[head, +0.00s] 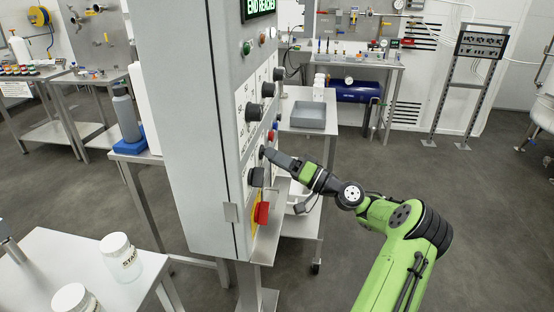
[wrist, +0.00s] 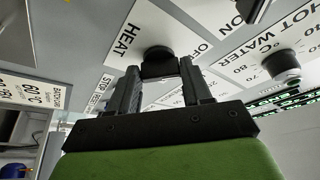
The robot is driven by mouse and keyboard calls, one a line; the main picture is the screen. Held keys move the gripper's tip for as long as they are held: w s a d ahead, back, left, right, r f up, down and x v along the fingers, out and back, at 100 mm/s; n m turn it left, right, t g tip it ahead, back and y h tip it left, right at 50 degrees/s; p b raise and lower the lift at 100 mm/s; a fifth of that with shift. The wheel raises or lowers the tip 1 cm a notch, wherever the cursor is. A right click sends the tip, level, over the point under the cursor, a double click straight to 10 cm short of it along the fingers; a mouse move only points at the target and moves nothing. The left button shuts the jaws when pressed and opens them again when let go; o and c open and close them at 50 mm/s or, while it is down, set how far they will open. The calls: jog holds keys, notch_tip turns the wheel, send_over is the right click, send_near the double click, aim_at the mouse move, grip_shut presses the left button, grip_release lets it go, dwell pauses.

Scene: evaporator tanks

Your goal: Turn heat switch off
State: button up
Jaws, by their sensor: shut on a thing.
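The heat switch is a black knob (wrist: 158,58) on a white plate marked HEAT (wrist: 123,40) on the cabinet face, with ON and OFF lettering to its right. My gripper (wrist: 160,75) is at the knob, one dark finger on each side, shut on it. The fingers hide part of the knob, and which mark it points to cannot be told. In the head view my gripper (head: 268,153) reaches the cabinet's front from the right, and the switch is mostly hidden there.
The grey control cabinet (head: 190,110) carries other black dials (head: 254,110) and a red switch on yellow (head: 261,213) below my gripper. The hot water dial (wrist: 282,66) is to the right in the wrist view. A trolley with a grey tray (head: 308,118) stands behind. Floor at right is clear.

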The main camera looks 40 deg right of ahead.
jog(key=o, duration=1.1)
jog(key=shift+c, duration=0.2)
jog(key=shift+s, duration=0.1)
jog(key=p+v, duration=0.2)
jog(key=v, duration=1.3)
jog(key=shift+s+f, duration=0.2)
jog(key=shift+s, duration=0.05)
